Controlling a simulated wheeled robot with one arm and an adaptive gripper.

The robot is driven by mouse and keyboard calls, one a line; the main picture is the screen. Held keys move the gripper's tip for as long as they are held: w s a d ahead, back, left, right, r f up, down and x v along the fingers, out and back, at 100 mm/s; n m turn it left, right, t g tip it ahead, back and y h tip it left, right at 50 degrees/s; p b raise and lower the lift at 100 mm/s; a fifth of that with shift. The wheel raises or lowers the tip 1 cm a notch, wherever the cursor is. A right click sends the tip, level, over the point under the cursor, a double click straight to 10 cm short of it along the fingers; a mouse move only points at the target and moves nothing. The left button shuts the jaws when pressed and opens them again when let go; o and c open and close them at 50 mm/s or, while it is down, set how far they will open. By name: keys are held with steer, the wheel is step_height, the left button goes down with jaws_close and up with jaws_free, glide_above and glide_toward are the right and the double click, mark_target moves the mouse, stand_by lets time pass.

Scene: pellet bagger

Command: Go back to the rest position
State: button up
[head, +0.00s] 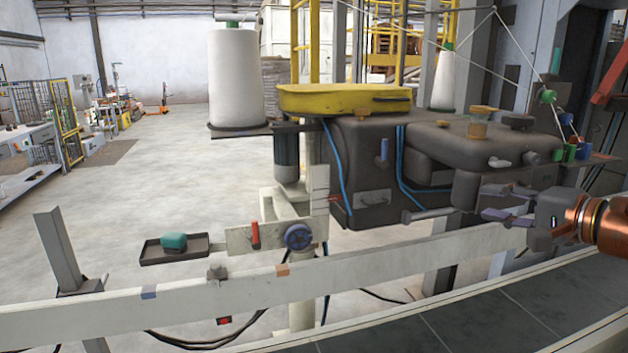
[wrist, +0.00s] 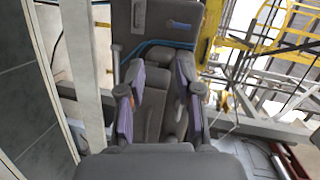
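My gripper (head: 500,202) is at the right side of the head view, at the end of my copper-coloured arm. It points left, in front of the dark sewing machine head (head: 470,150). In the wrist view my gripper (wrist: 159,105) shows its two purple-padded fingers spread apart with nothing between them. The dark machine body (wrist: 165,25) lies beyond the fingers. I cannot tell how large the gap between fingertips and machine is.
A pale rail (head: 130,312) runs along the conveyor (head: 480,325) at the front. A small tray (head: 150,257) with a teal item (head: 173,242) sits left of the machine. A white thread cone (head: 235,75) stands above. Open floor (head: 120,200) lies to the left.

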steer(key=s+a+f+n+g, duration=0.3)
steer(key=a+f+n+g, duration=0.15)
steer(key=a+f, duration=0.45)
steer(key=s+a+f+n+g, duration=0.4)
steer(key=a+f, duration=0.3)
steer(key=a, duration=0.4)
steer(key=s+d+f+n+g+h, duration=0.2)
steer(key=s+f+g+h, duration=0.15)
steer(key=s+f, duration=0.5)
steer(key=s+d+f+n+g+h, duration=0.1)
steer(key=s+d+f+g+h, duration=0.15)
steer(key=s+f+g, duration=0.65)
steer(key=s+r+t+p, duration=0.1)
steer(key=r+t+p, duration=0.1)
steer(key=r+p, duration=0.7)
steer(key=s+a+r+t+p, duration=0.1)
steer(key=s+r+t+p, duration=0.1)
steer(key=r+p, duration=0.8)
step_height(320, 180, up, 5)
steer(key=shift+f+t+h, duration=0.1)
steer(key=shift+t+h, duration=0.2)
steer(key=shift+t, duration=0.1)
steer(key=shift+s, duration=0.1)
